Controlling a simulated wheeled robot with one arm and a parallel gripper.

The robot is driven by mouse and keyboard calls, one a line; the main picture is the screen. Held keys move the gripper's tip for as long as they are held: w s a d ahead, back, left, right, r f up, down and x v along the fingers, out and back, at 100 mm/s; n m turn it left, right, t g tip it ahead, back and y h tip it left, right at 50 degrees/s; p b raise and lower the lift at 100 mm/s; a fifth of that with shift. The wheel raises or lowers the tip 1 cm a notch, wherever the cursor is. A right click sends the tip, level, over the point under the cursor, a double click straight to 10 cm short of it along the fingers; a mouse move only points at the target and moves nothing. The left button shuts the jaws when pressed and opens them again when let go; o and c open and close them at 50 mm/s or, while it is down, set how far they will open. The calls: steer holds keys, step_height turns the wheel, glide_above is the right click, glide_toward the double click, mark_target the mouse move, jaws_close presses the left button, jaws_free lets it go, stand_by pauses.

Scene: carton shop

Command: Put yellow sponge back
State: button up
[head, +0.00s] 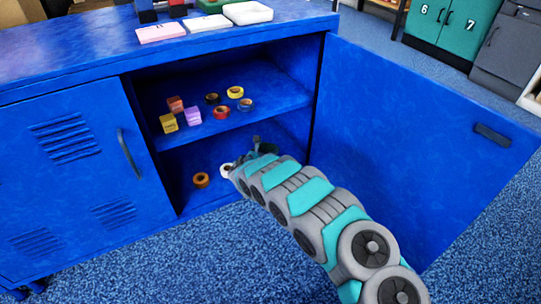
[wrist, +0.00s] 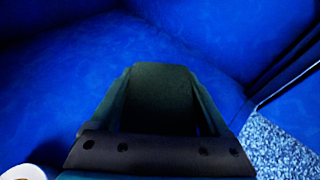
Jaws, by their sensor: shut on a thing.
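My gripper (head: 257,144) reaches into the lower compartment of the open blue cabinet (head: 240,42). In the wrist view my gripper (wrist: 162,72) is shut on a dark, block-like thing (wrist: 162,98) between its fingers. Its colour is lost in shade, so I cannot tell whether it is the yellow sponge. In the head view the arm mostly hides it. No thing in view is clearly a yellow sponge. A small yellow cube (head: 168,123) with a mark on its face stands on the upper shelf.
The cabinet door (head: 410,150) stands open at right. An orange ring (head: 201,180) and a white ring (head: 226,170) lie on the lower floor, left of my gripper. The upper shelf holds several cubes and rings. Pink (head: 161,33) and white trays lie on top.

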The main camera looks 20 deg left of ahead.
steer(key=shift+w+d+f, duration=0.1)
steer(key=shift+w+d, duration=0.1)
steer(key=shift+w, duration=0.2)
steer(key=shift+w+d+f, duration=0.1)
steer(key=shift+w+d, duration=0.05)
steer(key=shift+w, duration=0.25)
steer(key=shift+f+b, duration=0.35)
steer(key=shift+f, duration=1.3)
steer(key=shift+f+b, duration=0.25)
steer(key=shift+b, duration=0.05)
steer(key=o, duration=1.1)
steer(key=shift+o, duration=0.2)
steer(key=shift+r, duration=0.15)
steer(key=shift+r+p, duration=0.2)
steer(key=shift+p, duration=0.25)
steer(key=p+v, duration=0.1)
steer(key=v, duration=1)
steer(key=shift+s, duration=0.45)
